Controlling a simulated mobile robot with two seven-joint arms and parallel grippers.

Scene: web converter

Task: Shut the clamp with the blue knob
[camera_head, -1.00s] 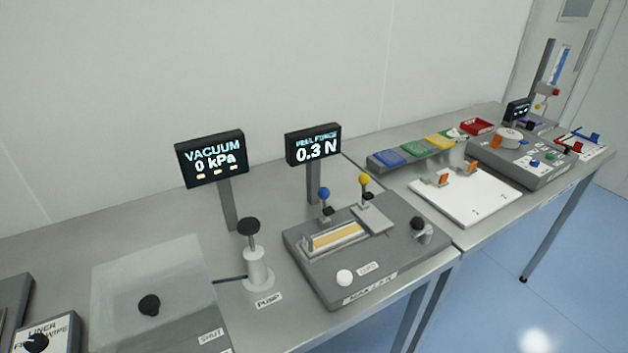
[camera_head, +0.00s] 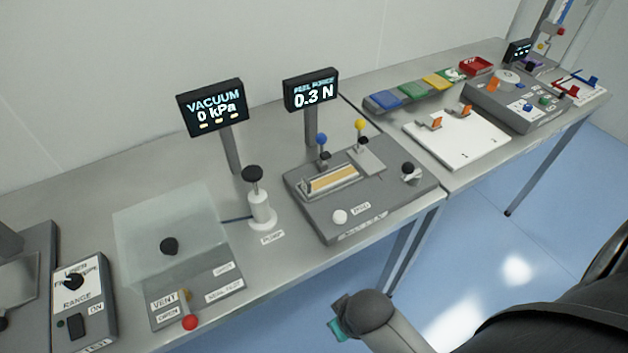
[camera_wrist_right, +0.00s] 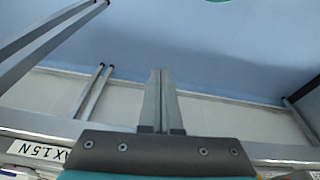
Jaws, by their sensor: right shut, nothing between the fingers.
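The blue knob (camera_head: 321,139) tops a short upright stem on a dark clamp (camera_head: 323,157), at the back left of the grey peel tester (camera_head: 300,198). A second clamp with a yellow knob (camera_head: 360,125) stands to its right. A strip lies in a tray (camera_head: 333,181) in front of the blue-knob clamp. My right gripper's fingers (camera_wrist_right: 160,72) are together and empty in the right wrist view, over the blue floor. In the head view my right arm is at the bottom, in front of the bench and apart from the clamp; its fingers do not show clearly. My left gripper is not in view.
A white pump (camera_head: 261,208) with a black knob stands left of the tester. The peel force display (camera_head: 311,92) rises behind it and reads 0.3 N. A white board (camera_head: 457,140) lies to the right.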

